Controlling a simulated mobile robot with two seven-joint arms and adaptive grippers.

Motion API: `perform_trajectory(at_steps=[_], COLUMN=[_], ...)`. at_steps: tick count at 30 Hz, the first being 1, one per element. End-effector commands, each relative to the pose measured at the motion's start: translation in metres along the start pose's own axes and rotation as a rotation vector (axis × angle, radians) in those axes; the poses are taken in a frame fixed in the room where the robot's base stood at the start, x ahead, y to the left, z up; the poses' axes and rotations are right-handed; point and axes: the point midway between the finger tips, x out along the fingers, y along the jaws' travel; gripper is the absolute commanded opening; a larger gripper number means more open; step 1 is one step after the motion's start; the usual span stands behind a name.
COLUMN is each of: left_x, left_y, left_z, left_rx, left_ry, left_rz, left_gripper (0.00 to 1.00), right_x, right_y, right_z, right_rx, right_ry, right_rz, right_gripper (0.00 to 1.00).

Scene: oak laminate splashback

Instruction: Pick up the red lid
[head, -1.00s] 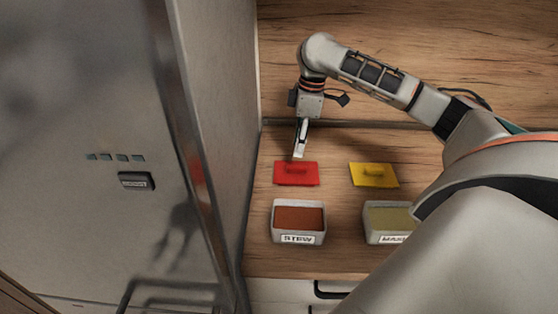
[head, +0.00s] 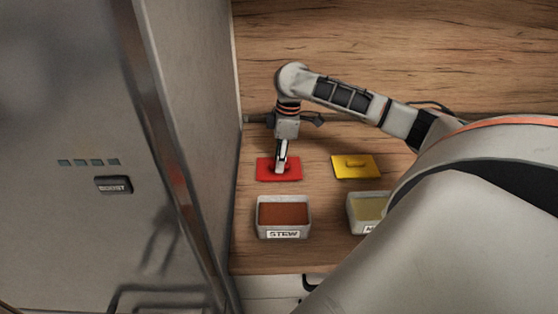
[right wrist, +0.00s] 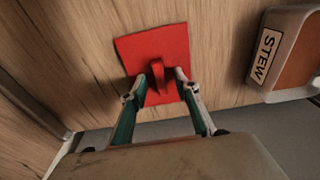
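The red lid (head: 293,173) lies flat on the wooden counter behind the stew container (head: 284,217). My right gripper (head: 281,168) points down over the lid. In the right wrist view the red lid (right wrist: 140,52) has a raised red handle (right wrist: 158,76) in its middle. The right gripper's fingers (right wrist: 162,82) are apart, one on each side of the handle, with a visible gap to it. In the head view the fingers hide part of the handle. My left gripper is not in view.
A yellow lid (head: 355,168) lies to the right of the red one. A second container (head: 366,211) stands in front of it, partly hidden by my right arm. A tall grey appliance (head: 95,120) closes off the left side. The wooden splashback (head: 420,50) rises behind.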

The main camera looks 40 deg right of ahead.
Motion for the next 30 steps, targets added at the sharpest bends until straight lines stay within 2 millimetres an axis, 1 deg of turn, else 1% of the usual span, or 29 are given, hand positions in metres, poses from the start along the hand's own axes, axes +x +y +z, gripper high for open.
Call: perform_trajectory(at_steps=[1,2,3,5,6,17,22,26,29,30], left_x=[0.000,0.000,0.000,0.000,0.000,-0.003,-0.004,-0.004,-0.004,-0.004], left_y=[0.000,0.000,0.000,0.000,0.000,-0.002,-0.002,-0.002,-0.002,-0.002], left_z=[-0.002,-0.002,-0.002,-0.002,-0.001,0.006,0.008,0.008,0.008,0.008], left_rx=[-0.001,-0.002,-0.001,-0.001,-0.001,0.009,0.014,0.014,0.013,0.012], left_ry=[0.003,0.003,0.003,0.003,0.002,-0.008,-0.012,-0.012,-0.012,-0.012], left_rz=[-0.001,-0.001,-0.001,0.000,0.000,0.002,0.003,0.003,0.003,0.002], left_gripper=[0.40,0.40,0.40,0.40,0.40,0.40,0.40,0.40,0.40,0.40], right_x=[0.000,0.000,0.000,0.000,0.000,-0.002,-0.011,-0.029,-0.055,-0.067], right_y=[0.000,0.000,0.000,0.000,0.000,0.000,0.001,0.001,0.002,0.002], right_z=[0.000,0.000,0.000,0.000,0.000,0.000,-0.002,-0.004,-0.007,-0.009], right_rx=[0.000,0.000,0.000,0.000,0.000,0.000,0.001,-0.001,-0.001,-0.001], right_ry=[0.000,0.000,0.000,0.000,0.000,0.000,0.001,0.002,0.003,0.004], right_rz=[0.000,0.000,0.000,0.000,0.000,0.000,0.003,0.004,0.008,0.008], right_gripper=[0.31,0.28,0.18,0.02,0.00,0.00,0.00,0.00,0.00,0.00])
